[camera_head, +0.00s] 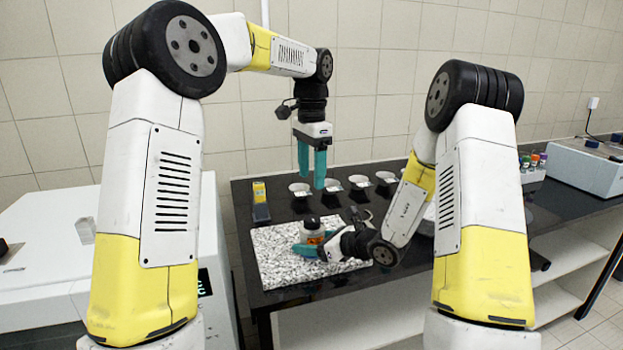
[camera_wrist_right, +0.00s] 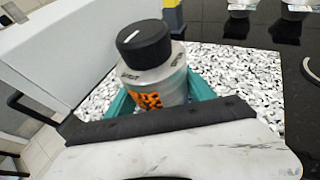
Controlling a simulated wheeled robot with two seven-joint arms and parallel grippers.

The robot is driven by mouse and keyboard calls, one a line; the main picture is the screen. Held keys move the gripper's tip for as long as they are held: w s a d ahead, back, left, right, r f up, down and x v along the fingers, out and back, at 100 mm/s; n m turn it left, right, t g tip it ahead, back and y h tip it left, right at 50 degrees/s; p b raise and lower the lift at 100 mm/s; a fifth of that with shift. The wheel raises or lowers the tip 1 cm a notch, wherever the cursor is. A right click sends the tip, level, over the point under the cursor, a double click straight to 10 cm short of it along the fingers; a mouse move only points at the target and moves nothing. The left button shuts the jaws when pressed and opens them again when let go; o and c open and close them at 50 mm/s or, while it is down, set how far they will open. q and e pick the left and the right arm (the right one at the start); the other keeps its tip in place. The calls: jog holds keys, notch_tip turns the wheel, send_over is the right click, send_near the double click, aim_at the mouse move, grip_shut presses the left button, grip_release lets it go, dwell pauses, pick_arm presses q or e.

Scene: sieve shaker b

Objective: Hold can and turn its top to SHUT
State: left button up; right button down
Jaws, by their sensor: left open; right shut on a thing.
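The can (camera_head: 312,230) stands upright on the speckled mat (camera_head: 275,262). It is a grey metal can with an orange and black label and a black round top. My right gripper (camera_head: 308,248) is low at the mat and shut on the can's body, one teal finger on each side. In the right wrist view the can (camera_wrist_right: 155,75) shows its black top (camera_wrist_right: 143,42) with a white mark line, and lettering on the grey shoulder too small to read surely. My left gripper (camera_head: 312,178) is open and empty, pointing down above the can, apart from it.
Several small white bowls (camera_head: 299,188) stand in a row at the back of the black table (camera_head: 400,262). A dark box with a yellow top (camera_head: 260,200) stands left of them. A white machine (camera_head: 590,168) and coloured-cap bottles (camera_head: 535,160) are at the right.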

dwell(0.3)
jog(key=shift+c, duration=1.3)
grip_release()
